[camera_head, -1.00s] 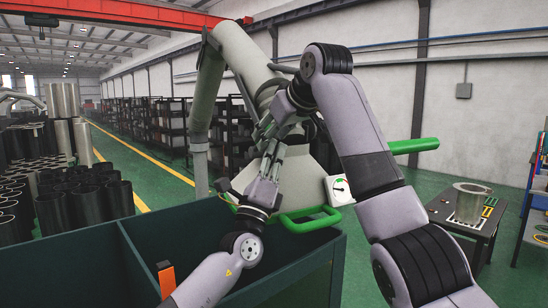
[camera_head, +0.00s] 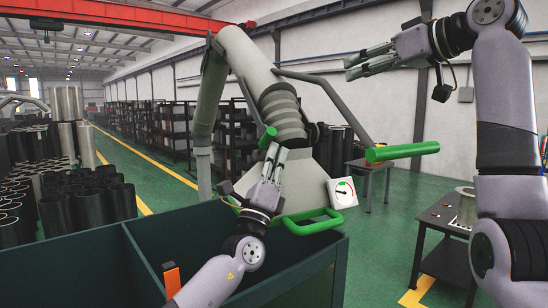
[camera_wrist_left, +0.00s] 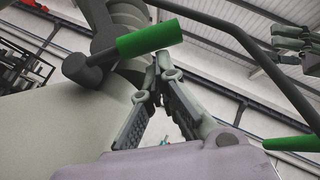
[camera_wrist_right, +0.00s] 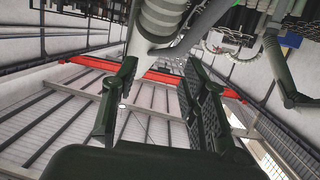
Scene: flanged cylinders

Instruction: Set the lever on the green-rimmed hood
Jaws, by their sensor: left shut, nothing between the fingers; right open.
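The hood (camera_head: 304,180) is a pale grey cone at the end of a jointed duct, with a green loop (camera_head: 315,222) along its near lower edge. A short green lever (camera_head: 268,137) sticks out beside the duct's ribbed neck; in the left wrist view the lever (camera_wrist_left: 150,38) joins a dark grey pivot. My left gripper (camera_head: 280,152) is shut and empty, its fingertips just below the lever; contact is unclear. In the left wrist view its fingertips (camera_wrist_left: 164,64) meet below the lever. My right gripper (camera_head: 350,68) is open and empty, up right of the hood.
A white gauge (camera_head: 342,192) and a green bar (camera_head: 402,151) are at the hood's right. A dark green bin (camera_head: 88,248) stands in front. A table (camera_head: 436,220) with a metal cylinder is at right. Black cylinders (camera_head: 88,208) crowd the left.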

